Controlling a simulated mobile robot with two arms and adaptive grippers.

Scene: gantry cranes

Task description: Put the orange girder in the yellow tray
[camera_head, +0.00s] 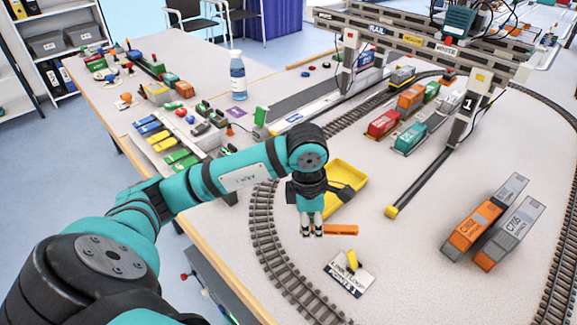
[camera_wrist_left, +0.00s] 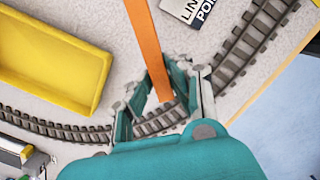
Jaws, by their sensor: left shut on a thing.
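The orange girder (camera_head: 341,230) is a slim bar near the track in the head view. In the left wrist view the girder (camera_wrist_left: 146,42) runs up from between the fingers. My left gripper (camera_head: 313,231) is shut on one end of it, and it also shows in the left wrist view (camera_wrist_left: 163,104). The yellow tray (camera_head: 345,176) stands just behind the gripper, partly hidden by my arm. In the left wrist view the tray (camera_wrist_left: 88,103) looks empty and lies to the left, apart from the girder. My right gripper is not in view.
A curved track (camera_head: 265,235) runs beside the gripper. A sign with a yellow piece (camera_head: 350,272) lies in front. A grey and orange wagon (camera_head: 475,220) is at the right. The gantry crane (camera_head: 470,110) stands behind, and its yellow-ended rail (camera_head: 420,178) reaches near the tray.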

